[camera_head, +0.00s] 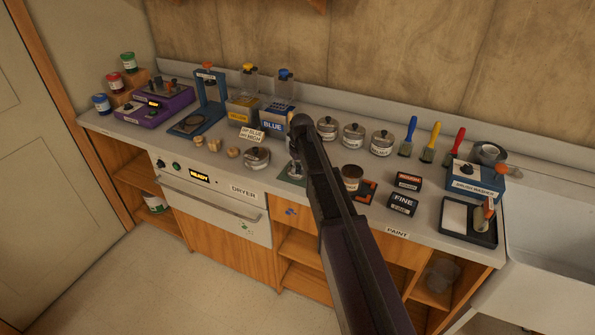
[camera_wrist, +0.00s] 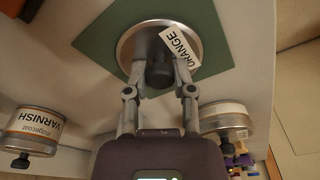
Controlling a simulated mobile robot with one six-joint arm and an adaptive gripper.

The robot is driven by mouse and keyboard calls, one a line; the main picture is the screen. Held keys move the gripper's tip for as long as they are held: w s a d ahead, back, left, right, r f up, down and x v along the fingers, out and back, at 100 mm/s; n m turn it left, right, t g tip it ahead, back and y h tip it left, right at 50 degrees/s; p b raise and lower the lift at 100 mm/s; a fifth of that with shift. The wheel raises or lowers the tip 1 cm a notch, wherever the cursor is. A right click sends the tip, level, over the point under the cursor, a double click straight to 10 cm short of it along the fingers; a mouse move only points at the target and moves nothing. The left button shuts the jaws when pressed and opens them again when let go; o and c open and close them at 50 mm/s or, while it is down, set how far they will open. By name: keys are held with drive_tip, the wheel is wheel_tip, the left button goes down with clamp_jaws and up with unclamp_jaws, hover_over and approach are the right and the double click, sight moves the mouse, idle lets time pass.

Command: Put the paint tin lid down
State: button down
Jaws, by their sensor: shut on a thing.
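The paint tin lid (camera_wrist: 127,50) is a round silver disc with a dark knob and a white ORANGE label. My gripper (camera_wrist: 160,78) is shut on its knob. In the head view my gripper (camera_head: 296,165) is at the green mat (camera_head: 284,179), and my arm hides much of that spot. A brown open-looking tin (camera_head: 351,180) stands to the right, beside a dark mat with orange marks (camera_head: 370,189).
A VARNISH tin (camera_wrist: 36,128) and another tin (camera_wrist: 228,118) flank my gripper. Lidded tins (camera_head: 353,136) and brushes (camera_head: 429,142) stand along the back. Small FINE boxes (camera_head: 402,204), a paint tray (camera_head: 466,222) and a brush washer (camera_head: 476,181) are at right. Wooden knobs (camera_head: 214,145) lie left.

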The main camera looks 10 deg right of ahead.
sight(300, 173)
drive_tip(key=shift+f, duration=0.25)
drive_tip(key=shift+c, duration=2.3)
unclamp_jaws()
drive_tip(key=shift+r, duration=0.1)
drive_tip(key=shift+r, duration=0.15)
wheel_tip(300, 173, up, 12)
drive_tip(key=s+p, duration=0.1)
drive_tip(key=p, duration=1.1)
drive_tip(key=shift+s+d, duration=0.15)
drive_tip(key=shift+d, duration=0.15)
drive_tip(key=s+m+g, duration=0.1)
drive_tip(key=s+m, duration=0.3)
drive_tip(key=s, duration=2.4)
drive_tip(key=shift+a+h, duration=0.3)
